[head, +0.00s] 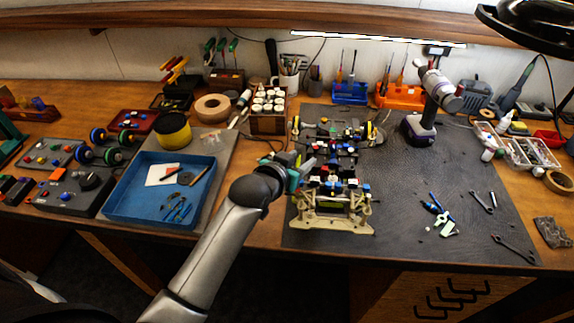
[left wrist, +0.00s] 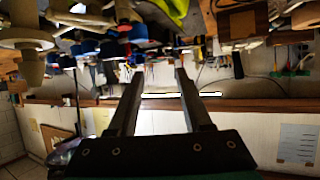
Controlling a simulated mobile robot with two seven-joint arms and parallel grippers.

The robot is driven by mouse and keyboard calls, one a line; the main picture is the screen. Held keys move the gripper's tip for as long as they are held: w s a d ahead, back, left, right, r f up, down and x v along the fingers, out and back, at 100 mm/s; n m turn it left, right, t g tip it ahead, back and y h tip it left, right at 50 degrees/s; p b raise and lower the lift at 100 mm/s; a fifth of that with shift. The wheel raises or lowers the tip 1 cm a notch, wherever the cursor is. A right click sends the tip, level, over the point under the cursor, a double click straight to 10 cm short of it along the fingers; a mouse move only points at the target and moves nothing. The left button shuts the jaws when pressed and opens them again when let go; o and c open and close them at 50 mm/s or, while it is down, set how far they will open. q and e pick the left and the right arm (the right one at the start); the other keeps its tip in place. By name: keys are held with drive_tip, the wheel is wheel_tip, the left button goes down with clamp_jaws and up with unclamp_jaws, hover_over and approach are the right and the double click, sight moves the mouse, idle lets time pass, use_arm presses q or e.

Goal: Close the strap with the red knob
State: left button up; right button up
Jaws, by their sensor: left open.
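The RC car chassis (head: 333,212) stands on the dark work mat, its tan frame end facing me. A small red part (head: 325,170) shows on top of it, near the middle; it may be the red knob. The strap is too small to make out. My left gripper (head: 303,166) is at the left side of the chassis, close to the red part. I cannot tell whether it touches. In the left wrist view, which is upside down, its two fingers (left wrist: 158,75) are apart with nothing between them. Chassis parts (left wrist: 24,35) show at the upper left there.
A blue tray (head: 125,212) with small tools lies left of my arm. Wrenches (head: 512,248) and a blue-handled tool (head: 434,208) lie on the mat (head: 400,180). The mat between chassis and tools is clear.

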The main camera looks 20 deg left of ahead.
use_arm(q)
drive_tip(key=v, duration=0.6)
drive_tip(key=shift+s+r+p, duration=0.25)
drive_tip(key=shift+s+p, duration=0.05)
drive_tip(key=shift+s, duration=0.05)
